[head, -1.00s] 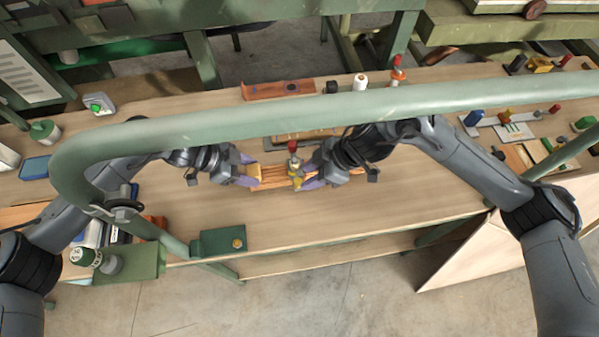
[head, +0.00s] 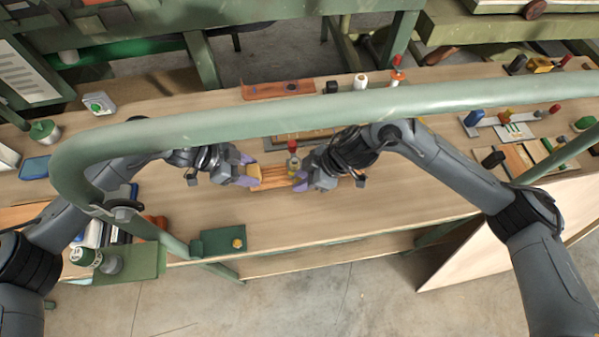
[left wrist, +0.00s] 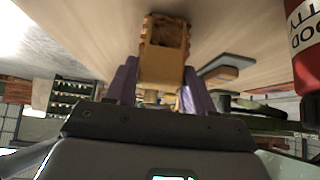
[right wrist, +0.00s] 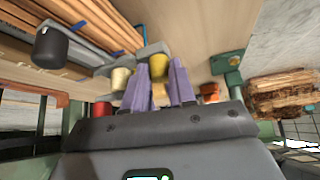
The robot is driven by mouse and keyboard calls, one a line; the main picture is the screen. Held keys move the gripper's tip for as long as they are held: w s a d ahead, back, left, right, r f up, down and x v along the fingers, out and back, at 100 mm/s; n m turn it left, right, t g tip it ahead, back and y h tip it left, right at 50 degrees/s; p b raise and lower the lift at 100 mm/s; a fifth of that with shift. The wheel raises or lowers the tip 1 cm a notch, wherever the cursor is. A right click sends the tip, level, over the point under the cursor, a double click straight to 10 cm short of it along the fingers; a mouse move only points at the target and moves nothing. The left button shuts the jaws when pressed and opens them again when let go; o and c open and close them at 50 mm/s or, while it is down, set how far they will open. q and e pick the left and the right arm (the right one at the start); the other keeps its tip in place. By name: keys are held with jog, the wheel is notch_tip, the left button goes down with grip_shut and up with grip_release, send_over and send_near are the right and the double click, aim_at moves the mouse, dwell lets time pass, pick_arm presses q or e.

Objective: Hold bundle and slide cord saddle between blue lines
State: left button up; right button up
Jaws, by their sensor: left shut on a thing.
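The bundle of brown strips (head: 272,178) lies in the middle of the bench. My left gripper (head: 252,175) is shut on its left end; in the left wrist view the bundle's end (left wrist: 163,50) sits between the purple fingers. The cord saddle (head: 293,165), with red and yellow parts, stands at the bundle near my right gripper (head: 300,182). In the right wrist view the fingers (right wrist: 160,68) are apart, close to a yellow knob of the saddle. Blue lines (right wrist: 78,26) show on the bundle there. Contact between right fingers and saddle is unclear.
A green pipe (head: 250,118) crosses in front of the view above the bench. A wooden piece (head: 278,89) and a white roll (head: 360,81) stand behind. The bench right of my right gripper is mostly clear.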

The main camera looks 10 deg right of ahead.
grip_shut()
jog(key=shift+d, duration=2.5)
jog(key=o, duration=0.9)
grip_release()
jog(key=shift+c, duration=0.2)
jog(key=v, duration=1.2)
